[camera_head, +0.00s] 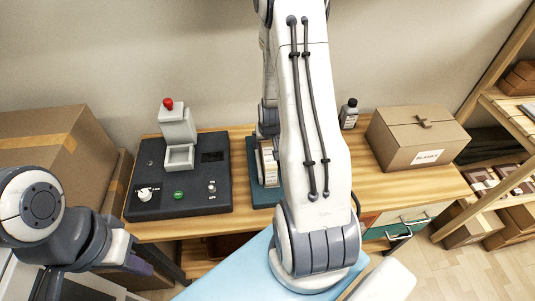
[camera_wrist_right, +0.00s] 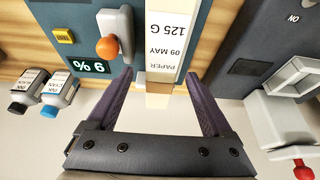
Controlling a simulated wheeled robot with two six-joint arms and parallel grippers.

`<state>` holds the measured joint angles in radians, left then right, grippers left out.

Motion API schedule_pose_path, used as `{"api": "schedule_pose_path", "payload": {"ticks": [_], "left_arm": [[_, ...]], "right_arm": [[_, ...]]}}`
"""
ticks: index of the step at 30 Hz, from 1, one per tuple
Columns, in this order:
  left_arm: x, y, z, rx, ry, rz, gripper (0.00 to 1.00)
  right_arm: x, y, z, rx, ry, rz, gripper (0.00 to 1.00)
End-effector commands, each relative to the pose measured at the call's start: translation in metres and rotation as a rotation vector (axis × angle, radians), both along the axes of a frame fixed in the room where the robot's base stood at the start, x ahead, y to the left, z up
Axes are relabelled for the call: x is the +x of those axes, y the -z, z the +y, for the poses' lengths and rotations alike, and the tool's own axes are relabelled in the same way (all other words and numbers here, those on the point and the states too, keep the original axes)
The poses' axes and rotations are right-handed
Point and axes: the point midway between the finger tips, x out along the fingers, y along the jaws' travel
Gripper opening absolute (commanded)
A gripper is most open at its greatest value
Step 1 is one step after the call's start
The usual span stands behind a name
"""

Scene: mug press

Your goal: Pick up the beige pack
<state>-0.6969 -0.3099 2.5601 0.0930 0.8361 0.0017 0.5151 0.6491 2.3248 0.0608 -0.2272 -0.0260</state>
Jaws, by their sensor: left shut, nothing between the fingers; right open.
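The beige pack (camera_wrist_right: 160,76) has a white label reading PAPER, 09 MAY, 125 G, upside down in the right wrist view. In the head view the pack (camera_head: 268,163) stands at the blue-grey device, partly hidden by my right arm. My right gripper (camera_wrist_right: 158,75) is open, with one finger to each side of the pack's near end in the wrist view. I cannot tell whether the fingers touch it. My right gripper is hidden in the head view. My left gripper (camera_head: 148,264) is shut and empty at the lower left, away from the pack.
A black machine (camera_head: 180,200) with a red-knobbed press stands left of the pack. The device has an orange-knobbed lever (camera_wrist_right: 108,46) and a display. Two ink bottles (camera_wrist_right: 60,92) show beside it. A cardboard box (camera_head: 415,138) stands on the right of the wooden table.

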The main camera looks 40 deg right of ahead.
Motion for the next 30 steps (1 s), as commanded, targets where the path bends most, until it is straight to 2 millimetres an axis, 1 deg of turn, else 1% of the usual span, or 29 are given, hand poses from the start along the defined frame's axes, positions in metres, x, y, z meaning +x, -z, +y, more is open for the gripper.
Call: {"api": "schedule_pose_path", "payload": {"ticks": [6, 12, 16, 21, 22, 23, 24, 26, 27, 28, 30], "left_arm": [[0.000, -0.014, 0.000, 0.000, -0.001, 0.000, 0.00], [0.000, -0.018, 0.000, 0.000, -0.001, 0.000, 0.00], [0.000, -0.018, 0.000, 0.000, -0.001, 0.000, 0.00], [0.000, -0.017, 0.000, 0.000, -0.001, 0.000, 0.00], [0.000, -0.017, 0.000, 0.000, -0.001, 0.000, 0.00], [0.000, -0.017, 0.000, 0.000, -0.001, 0.000, 0.00], [0.000, -0.017, 0.000, 0.000, -0.001, 0.000, 0.00], [0.000, -0.017, 0.000, 0.000, -0.001, 0.000, 0.00], [0.000, -0.017, 0.000, 0.000, -0.001, 0.000, 0.00], [0.000, -0.017, 0.000, 0.000, -0.001, 0.000, 0.00], [0.000, -0.017, 0.000, 0.000, -0.001, 0.000, 0.00]], "right_arm": [[0.002, 0.024, 0.000, 0.004, -0.001, 0.007, 0.85], [0.010, 0.044, -0.004, 0.002, 0.000, 0.003, 0.85], [0.011, 0.048, -0.005, 0.001, 0.000, 0.002, 0.85], [0.011, 0.048, -0.005, 0.001, -0.001, 0.002, 0.85], [0.011, 0.048, -0.005, 0.001, -0.001, 0.002, 0.77], [0.011, 0.047, -0.005, 0.001, -0.001, 0.002, 0.66], [0.011, 0.047, -0.005, 0.001, -0.001, 0.002, 0.51], [0.011, 0.047, -0.005, 0.001, -0.001, 0.002, 0.28], [0.011, 0.047, -0.005, 0.001, -0.001, 0.002, 0.12], [0.011, 0.047, -0.005, 0.001, -0.001, 0.002, 0.01], [0.011, 0.047, -0.005, 0.001, -0.001, 0.002, 0.00]]}}
